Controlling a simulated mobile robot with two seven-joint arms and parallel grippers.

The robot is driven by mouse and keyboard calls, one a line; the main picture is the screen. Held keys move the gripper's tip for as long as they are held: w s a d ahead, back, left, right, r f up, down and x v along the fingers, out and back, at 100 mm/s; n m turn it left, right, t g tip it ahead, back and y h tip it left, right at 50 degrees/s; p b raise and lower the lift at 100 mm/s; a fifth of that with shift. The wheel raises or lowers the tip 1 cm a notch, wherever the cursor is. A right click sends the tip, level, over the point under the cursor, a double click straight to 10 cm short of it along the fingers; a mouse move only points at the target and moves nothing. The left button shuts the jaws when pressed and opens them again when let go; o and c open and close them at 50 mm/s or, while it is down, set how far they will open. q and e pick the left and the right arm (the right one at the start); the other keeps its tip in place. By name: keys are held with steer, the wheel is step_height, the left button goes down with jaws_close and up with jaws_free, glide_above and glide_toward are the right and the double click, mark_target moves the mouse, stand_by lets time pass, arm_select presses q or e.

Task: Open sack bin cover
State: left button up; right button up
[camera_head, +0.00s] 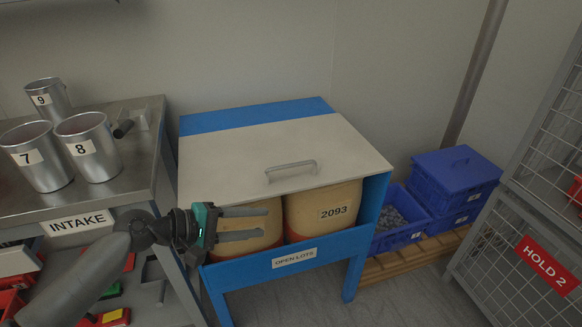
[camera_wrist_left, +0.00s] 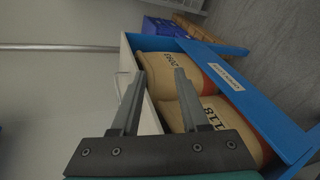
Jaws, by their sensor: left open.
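The sack bin is a blue stand labelled "OPEN LOTS" (camera_head: 294,258), with a pale flat cover (camera_head: 240,155) lying over its top. A grey bar handle (camera_head: 291,170) sits near the cover's front edge. Two tan sacks show below the cover, one marked 2093 (camera_head: 335,200); the sacks also show in the left wrist view (camera_wrist_left: 165,72). My left gripper (camera_head: 266,223) is open and empty in front of the left sack, below and left of the handle. In the left wrist view its fingers (camera_wrist_left: 158,80) point toward the cover's edge. My right gripper is not in view.
A metal table labelled "INTAKE" (camera_head: 78,224) stands left, with metal cups 7 (camera_head: 38,165), 8 (camera_head: 92,155) and 9 (camera_head: 48,98). Blue crates (camera_head: 455,180) on a wooden pallet (camera_head: 400,264) stand right of the bin. A mesh cage marked "HOLD 2" (camera_head: 547,264) is far right.

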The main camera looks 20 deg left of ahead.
mark_target(284, 168)
arm_select(q)
steer(key=w+a+r+n+t, duration=0.3)
steer(key=w+a+r+n, duration=0.2)
steer(key=a+r, duration=0.1)
steer(key=b+x, duration=0.2)
steer(key=x, duration=0.5)
steer(key=b+x, duration=0.2)
steer(key=x, duration=0.5)
steer(key=shift+f, duration=0.2)
steer(key=shift+w+d+f, duration=0.1)
steer(key=shift+w+d, duration=0.25)
steer(key=shift+w, duration=0.05)
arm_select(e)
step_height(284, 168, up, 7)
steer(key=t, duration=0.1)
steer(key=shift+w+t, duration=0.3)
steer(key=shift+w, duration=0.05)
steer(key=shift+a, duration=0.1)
arm_select(q)
jaws_close()
